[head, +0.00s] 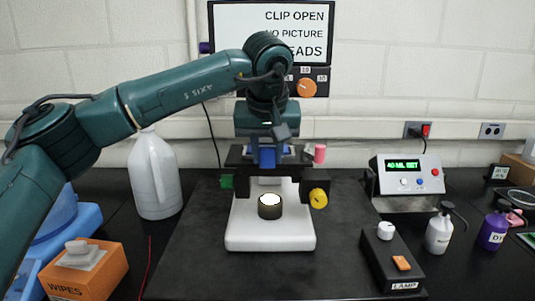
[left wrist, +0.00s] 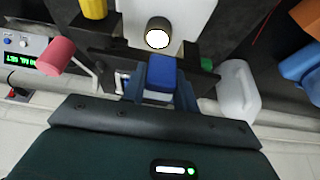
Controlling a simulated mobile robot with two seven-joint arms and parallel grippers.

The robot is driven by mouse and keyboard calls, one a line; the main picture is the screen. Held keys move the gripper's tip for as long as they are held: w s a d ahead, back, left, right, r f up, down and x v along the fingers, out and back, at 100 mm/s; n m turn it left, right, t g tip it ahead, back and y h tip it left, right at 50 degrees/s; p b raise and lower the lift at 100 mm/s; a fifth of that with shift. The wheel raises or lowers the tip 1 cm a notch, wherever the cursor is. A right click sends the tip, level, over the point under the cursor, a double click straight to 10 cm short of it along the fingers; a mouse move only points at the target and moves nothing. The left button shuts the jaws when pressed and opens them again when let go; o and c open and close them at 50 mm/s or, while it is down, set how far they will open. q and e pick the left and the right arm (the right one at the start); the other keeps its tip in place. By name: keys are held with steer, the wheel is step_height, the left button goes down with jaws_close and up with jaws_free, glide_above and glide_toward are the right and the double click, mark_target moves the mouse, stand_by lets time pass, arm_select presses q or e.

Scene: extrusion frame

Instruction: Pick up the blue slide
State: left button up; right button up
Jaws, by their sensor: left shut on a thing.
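The blue slide (left wrist: 162,73) is a small blue block between the fingers of my left gripper (left wrist: 160,92) in the left wrist view. The gripper is shut on it. In the head view, my left gripper (head: 268,150) reaches down over the microscope's black stage (head: 237,158), and blue shows at the stage. I cannot tell whether the slide touches the stage or is clear of it. My right gripper is in neither view.
The microscope's white base (head: 270,238) stands on a dark mat, with a lit round lamp (head: 270,204), a yellow knob (head: 318,198) and a pink knob (head: 319,153). A white jug (head: 153,175) stands left. A lamp box (head: 391,262) and bottles stand right.

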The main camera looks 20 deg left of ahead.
arm_select(q)
steer(key=shift+c, duration=1.3)
steer(key=shift+s+r, duration=0.1)
